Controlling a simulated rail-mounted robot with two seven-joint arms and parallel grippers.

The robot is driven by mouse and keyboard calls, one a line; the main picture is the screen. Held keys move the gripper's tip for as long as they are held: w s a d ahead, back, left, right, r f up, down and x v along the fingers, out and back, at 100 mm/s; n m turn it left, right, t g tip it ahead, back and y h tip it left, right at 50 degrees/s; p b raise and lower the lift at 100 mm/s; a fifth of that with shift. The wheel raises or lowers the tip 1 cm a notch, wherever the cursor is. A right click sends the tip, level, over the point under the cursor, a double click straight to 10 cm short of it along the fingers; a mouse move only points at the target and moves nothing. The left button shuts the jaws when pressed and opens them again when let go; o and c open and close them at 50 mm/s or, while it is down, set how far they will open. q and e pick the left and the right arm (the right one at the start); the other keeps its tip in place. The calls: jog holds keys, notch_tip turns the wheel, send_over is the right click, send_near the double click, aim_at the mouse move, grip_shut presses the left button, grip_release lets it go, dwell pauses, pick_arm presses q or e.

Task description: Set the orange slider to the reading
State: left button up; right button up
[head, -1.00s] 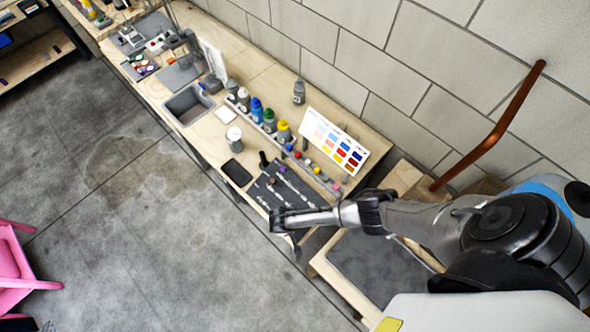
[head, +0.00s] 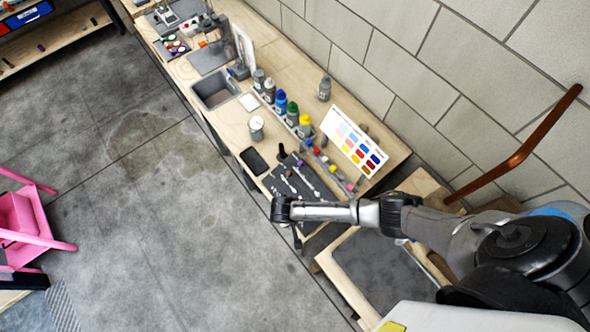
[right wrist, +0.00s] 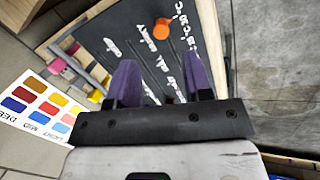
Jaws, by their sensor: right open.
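An orange slider knob (right wrist: 162,30) shows in the right wrist view on a dark board (right wrist: 120,25) with white handwritten labels. The board also lies on the bench in the head view (head: 318,201), where its small knobs are too small to read. My right gripper (right wrist: 159,62) is open and empty, its two purple fingertips apart over the lower part of the board. The orange knob lies beyond the fingertips, apart from them. In the head view the end of my right arm is at the board's near edge. My left gripper is out of view.
A colour chart (head: 353,142) stands at the bench's back, and also shows in the right wrist view (right wrist: 40,105). Several paint bottles (head: 292,113) and a row of coloured knobs (head: 330,167) stand nearby. A black tray (head: 253,160) lies left of the board. A pink chair (head: 25,225) is at far left.

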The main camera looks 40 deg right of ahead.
jog(key=shift+v, duration=2.55)
